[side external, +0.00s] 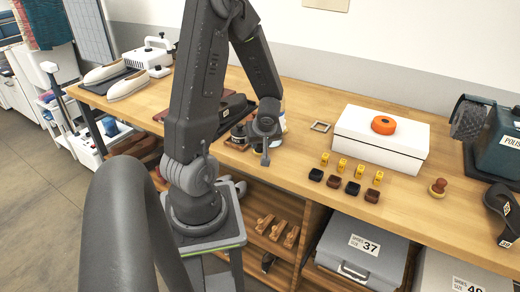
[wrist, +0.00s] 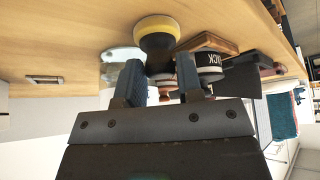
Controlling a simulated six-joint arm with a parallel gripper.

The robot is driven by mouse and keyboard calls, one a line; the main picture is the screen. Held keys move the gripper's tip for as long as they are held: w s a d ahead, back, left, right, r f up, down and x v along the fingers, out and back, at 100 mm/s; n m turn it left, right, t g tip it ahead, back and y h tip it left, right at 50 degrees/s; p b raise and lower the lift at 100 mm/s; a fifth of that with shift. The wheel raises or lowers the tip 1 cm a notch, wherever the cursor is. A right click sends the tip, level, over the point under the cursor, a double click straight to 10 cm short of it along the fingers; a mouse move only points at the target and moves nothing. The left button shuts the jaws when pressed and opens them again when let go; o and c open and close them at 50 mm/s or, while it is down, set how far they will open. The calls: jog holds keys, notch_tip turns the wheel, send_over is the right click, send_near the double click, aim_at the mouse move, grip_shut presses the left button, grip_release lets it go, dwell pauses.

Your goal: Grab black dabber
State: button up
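My gripper (side external: 265,158) points down over the table near its front edge in the side view. In the wrist view its two dark fingers (wrist: 158,68) are apart, with nothing clearly held between them. Ahead of the fingers is a round black-bodied piece with a yellowish pad (wrist: 157,35), possibly the black dabber; I cannot tell for sure. Beside it, to the right, a black-labelled tin (wrist: 209,65) reads partly "ACK". A small reddish-brown knob (wrist: 165,91) shows between the fingers, partly hidden. In the side view my arm hides most of this group.
Small yellow pieces (side external: 342,165) and dark blocks (side external: 334,181) stand in front. A wooden-knobbed piece (side external: 438,186) stands right. Bare wood lies between.

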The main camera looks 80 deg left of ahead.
jog(key=shift+a+f, duration=0.1)
jog(key=shift+f, duration=0.05)
jog(key=shift+c, duration=0.5)
jog(key=c, duration=0.4)
jog(key=shift+c, duration=0.2)
